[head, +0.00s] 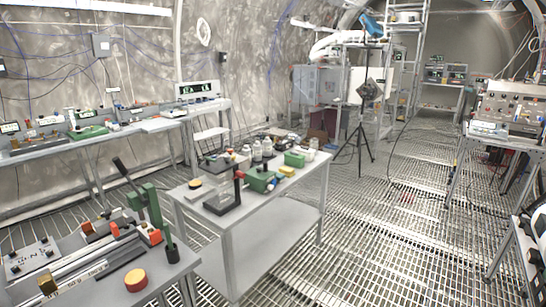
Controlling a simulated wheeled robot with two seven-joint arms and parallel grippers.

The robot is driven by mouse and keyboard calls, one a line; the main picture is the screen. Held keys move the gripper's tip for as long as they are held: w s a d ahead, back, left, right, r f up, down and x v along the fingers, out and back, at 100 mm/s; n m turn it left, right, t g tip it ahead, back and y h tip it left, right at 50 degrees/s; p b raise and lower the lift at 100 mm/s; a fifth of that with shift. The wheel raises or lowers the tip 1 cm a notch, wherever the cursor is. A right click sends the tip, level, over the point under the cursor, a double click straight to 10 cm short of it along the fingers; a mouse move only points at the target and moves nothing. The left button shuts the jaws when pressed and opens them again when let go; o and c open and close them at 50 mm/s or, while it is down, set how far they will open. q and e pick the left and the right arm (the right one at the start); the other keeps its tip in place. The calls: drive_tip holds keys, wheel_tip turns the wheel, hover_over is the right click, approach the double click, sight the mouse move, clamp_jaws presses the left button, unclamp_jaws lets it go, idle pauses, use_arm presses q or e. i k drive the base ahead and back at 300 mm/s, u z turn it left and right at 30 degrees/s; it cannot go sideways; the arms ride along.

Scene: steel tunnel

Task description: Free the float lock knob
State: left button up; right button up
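I cannot tell for sure which part is the float lock knob; no readable label marks it. On the near left bench, a device has a green bracket (146,205), a black lever (128,172) tilted up to the left, and small red-orange knobs (115,231). On the middle table, a black-based stand (222,205) carries a red knob (239,175). Neither gripper shows in the head view.
The middle table (228,240) also bears bottles (267,148) and green blocks (262,181). A tripod (362,130) stands behind it. An instrument panel (510,105) is on a right bench, with cables hanging. The grated floor (400,230) between middle table and right benches is clear.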

sight(227, 158)
drive_tip(key=z, duration=0.8)
drive_tip(key=i, duration=4)
drive_tip(key=u, duration=2.6)
